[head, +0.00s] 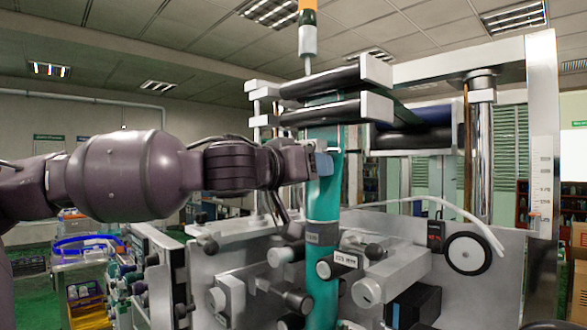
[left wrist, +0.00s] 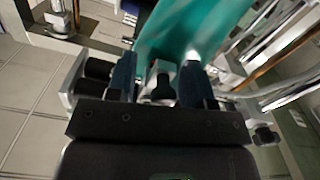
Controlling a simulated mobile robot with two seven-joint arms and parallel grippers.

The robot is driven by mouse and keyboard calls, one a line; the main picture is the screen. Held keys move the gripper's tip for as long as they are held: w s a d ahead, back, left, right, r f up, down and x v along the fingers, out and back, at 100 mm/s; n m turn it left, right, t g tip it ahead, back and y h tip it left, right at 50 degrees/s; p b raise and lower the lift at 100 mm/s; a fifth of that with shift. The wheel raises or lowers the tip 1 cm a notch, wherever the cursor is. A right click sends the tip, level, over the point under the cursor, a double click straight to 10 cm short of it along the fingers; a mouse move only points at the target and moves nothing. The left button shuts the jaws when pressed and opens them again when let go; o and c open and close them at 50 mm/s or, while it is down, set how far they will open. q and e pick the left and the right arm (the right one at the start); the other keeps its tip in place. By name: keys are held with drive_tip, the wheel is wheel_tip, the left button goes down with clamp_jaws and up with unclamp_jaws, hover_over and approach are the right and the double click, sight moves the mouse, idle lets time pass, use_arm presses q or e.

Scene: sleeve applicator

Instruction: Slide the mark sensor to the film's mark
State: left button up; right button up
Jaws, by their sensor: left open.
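The teal film (head: 322,205) hangs as a narrow vertical tube in the middle of the head view. It also fills the top middle of the left wrist view (left wrist: 180,30). A dark grey band (head: 321,233) crosses the film low down; I cannot tell whether it is the mark. My left gripper (head: 323,165) is at the film's upper part, below the black rollers. In the left wrist view its two fingers (left wrist: 157,72) stand apart, with a small grey and black block (left wrist: 162,82) between them, probably the mark sensor. The gripper hides it in the head view. My right gripper is not in view.
Black rollers (head: 320,112) with metal end blocks sit above the gripper. Knobs and a metal plate (head: 250,255) stand below. A white curved tube (head: 450,207), a black-rimmed wheel (head: 467,253) and a tall scaled post (head: 541,170) are to the right.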

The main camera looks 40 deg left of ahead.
use_arm(q)
drive_tip(key=s, duration=1)
drive_tip(key=shift+s+a, duration=0.35)
drive_tip(key=shift+a, duration=0.1)
